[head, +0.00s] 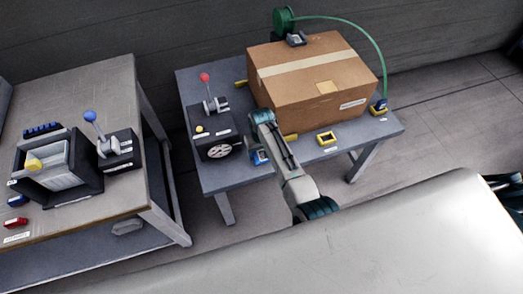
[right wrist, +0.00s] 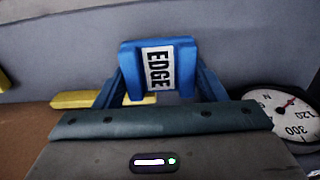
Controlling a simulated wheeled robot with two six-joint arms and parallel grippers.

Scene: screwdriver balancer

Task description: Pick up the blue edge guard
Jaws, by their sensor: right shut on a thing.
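The blue edge guard (head: 260,158) shows at the front edge of the right table, below the end of my right arm. In the right wrist view the blue edge guard (right wrist: 185,63) is close ahead, with a white label reading EDGE. My right gripper (head: 258,150) is shut on it; its fingertips are hard to make out in the head view. I cannot tell whether the guard touches the table top. My left gripper is not in view.
A taped cardboard box (head: 310,85) fills the table's back right. A control box with a red-knobbed lever (head: 207,92) and a round gauge (head: 219,151) stand left of my gripper.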

